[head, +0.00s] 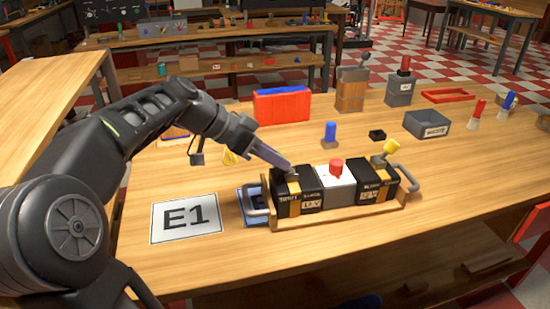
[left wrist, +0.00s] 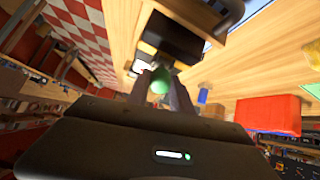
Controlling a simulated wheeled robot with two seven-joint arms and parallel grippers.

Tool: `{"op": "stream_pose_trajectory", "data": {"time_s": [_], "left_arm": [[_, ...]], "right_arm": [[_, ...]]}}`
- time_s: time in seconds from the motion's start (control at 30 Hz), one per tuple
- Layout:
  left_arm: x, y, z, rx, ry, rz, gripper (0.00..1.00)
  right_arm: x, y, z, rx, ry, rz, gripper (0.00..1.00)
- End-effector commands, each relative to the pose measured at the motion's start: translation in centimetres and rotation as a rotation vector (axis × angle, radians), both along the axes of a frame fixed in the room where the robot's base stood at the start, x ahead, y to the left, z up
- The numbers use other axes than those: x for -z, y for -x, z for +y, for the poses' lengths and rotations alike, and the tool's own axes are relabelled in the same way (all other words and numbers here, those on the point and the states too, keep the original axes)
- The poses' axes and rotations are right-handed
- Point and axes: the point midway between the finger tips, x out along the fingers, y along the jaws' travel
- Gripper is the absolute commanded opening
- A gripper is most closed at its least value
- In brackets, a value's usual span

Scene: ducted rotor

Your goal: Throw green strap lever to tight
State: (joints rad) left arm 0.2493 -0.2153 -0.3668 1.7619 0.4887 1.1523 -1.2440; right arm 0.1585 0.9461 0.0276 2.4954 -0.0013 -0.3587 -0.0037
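A wooden tray (head: 338,215) with grey end handles holds two black boxes with a white box (head: 335,186) between them. My left gripper (head: 288,167) reaches down to the top of the left black box (head: 298,193). In the left wrist view, the round green knob (left wrist: 160,80) of the lever lies between the two fingertips of my left gripper (left wrist: 161,88). Whether both fingertips press on it is not clear. The gripper covers the knob in the head view, so the lever's tilt cannot be told. My right gripper is not in view.
A red knob (head: 336,165) stands on the white box. A yellow-knobbed lever (head: 390,147) leans right on the right black box (head: 378,186). An E1 card (head: 186,217) lies left of the tray. A red case (head: 281,105), a blue peg (head: 330,133) and a grey bin (head: 427,124) stand behind.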

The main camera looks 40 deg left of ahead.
Motion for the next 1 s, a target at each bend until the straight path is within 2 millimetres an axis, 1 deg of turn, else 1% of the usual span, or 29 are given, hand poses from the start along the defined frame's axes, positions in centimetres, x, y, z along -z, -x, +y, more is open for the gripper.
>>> {"op": "stream_pose_trajectory", "data": {"time_s": [0.03,0.2,0.27,0.5,0.63,0.77,1.0], "left_arm": [[0.1,0.0,0.0,-0.001,0.000,0.001,0.31],[0.1,0.0,0.0,-0.001,0.000,0.001,0.45],[0.1,0.0,0.0,-0.001,0.000,0.001,0.48],[0.0,0.0,0.0,0.000,0.000,0.001,0.48],[-0.5,0.4,0.3,-0.001,-0.001,0.000,0.48],[-1.6,1.4,1.1,-0.002,-0.003,-0.002,0.48],[-4.3,3.9,2.7,-0.002,-0.002,-0.001,0.48]], "right_arm": [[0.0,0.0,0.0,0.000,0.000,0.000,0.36],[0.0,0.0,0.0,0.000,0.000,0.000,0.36],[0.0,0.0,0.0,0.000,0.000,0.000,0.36],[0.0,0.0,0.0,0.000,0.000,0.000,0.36],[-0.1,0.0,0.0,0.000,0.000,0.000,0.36],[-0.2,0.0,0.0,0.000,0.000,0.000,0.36],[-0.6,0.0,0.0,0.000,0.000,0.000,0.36]]}}
